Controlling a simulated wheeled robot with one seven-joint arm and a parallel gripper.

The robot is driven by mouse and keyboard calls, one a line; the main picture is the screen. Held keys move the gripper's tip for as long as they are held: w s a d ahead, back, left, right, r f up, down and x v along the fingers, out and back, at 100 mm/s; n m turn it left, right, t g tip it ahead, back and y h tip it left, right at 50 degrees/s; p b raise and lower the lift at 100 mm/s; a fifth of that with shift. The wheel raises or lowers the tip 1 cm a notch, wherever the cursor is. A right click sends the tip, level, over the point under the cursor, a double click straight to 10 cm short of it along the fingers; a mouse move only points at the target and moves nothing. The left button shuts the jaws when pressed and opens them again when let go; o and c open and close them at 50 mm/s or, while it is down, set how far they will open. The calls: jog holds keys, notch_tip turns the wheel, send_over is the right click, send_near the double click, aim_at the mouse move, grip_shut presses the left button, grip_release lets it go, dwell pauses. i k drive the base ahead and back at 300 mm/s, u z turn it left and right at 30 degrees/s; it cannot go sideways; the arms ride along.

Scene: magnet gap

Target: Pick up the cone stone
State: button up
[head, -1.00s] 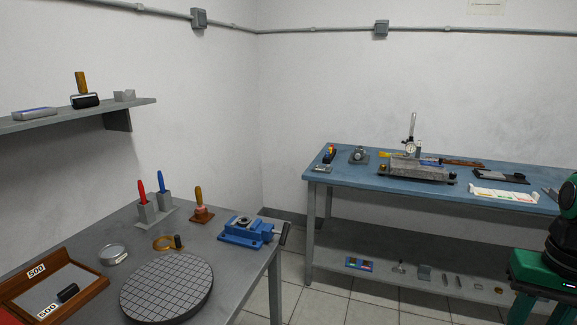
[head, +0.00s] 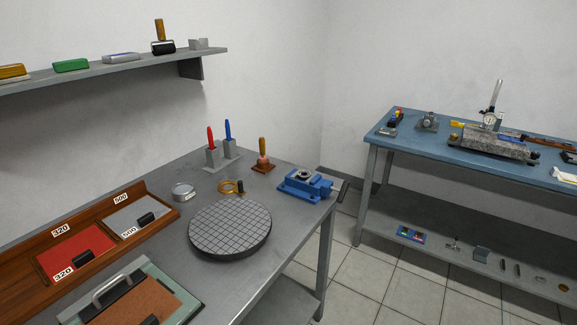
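No object is plainly recognisable as the cone stone at this size. The closest match is a tool with an upright wooden handle and a reddish, rounded lower part (head: 263,161), on a small brown base on the near grey bench. It stands behind the blue vise (head: 305,186) and to its left. Whether its lower part is a cone is too small to tell. My gripper is not in view.
The grey bench (head: 180,262) also holds a round gridded plate (head: 230,229), a magnifier-like brass ring (head: 227,186), a round metal tin (head: 183,192), red and blue handled tools in a stand (head: 222,160) and a wooden tray (head: 42,284). Tiled floor (head: 385,283) lies clear between benches.

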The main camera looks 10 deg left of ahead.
aim_at(262, 157)
jog(key=z, duration=1.05)
jog(key=i, duration=2.2)
jog(key=u, duration=2.5)
